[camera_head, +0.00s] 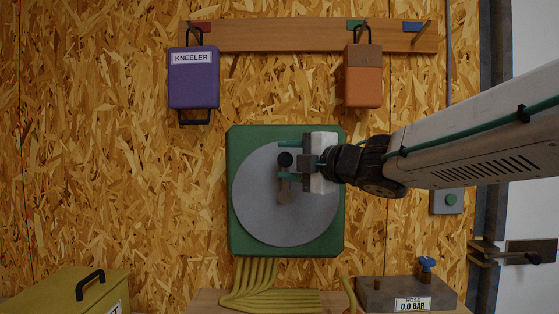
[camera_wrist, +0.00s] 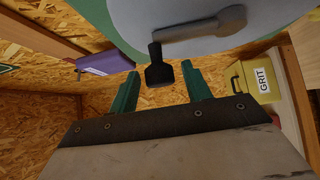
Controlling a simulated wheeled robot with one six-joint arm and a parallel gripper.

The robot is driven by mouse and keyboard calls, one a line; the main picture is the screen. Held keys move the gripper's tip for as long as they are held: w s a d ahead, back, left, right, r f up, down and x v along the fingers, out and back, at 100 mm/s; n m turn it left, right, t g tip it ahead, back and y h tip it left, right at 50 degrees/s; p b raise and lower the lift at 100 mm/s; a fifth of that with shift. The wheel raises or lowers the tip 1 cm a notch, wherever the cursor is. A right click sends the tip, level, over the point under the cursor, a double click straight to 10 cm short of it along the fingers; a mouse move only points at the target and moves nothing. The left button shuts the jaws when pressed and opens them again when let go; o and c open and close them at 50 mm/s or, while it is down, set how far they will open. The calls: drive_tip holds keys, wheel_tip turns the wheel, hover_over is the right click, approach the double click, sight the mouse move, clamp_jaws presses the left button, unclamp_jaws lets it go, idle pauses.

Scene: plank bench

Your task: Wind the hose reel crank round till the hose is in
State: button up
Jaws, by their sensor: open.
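The hose reel is a grey disc (camera_head: 262,215) on a green backplate (camera_head: 238,140) fixed to the wall. Its crank arm (camera_wrist: 205,32) ends in a dark knob (camera_head: 285,159), which also shows in the wrist view (camera_wrist: 158,68). My gripper (camera_head: 288,159) is open at the disc's upper middle. In the wrist view its two green fingers (camera_wrist: 158,84) stand on either side of the knob, apart from it. Yellow hose (camera_head: 262,280) hangs below the reel in several strands and lies on the bench. The gripper partly hides the crank in the head view.
A purple kneeler bag (camera_head: 194,85) and an orange bag (camera_head: 363,85) hang from a wooden peg rail (camera_head: 270,36) above. A yellow grit box (camera_head: 60,290) stands lower left. A gauge block reading 0.0 BAR (camera_head: 380,290) with a blue tap (camera_head: 427,264) is lower right.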

drive_tip(key=shift+x, duration=1.6)
clamp_jaws()
drive_tip(key=shift+d, duration=0.1)
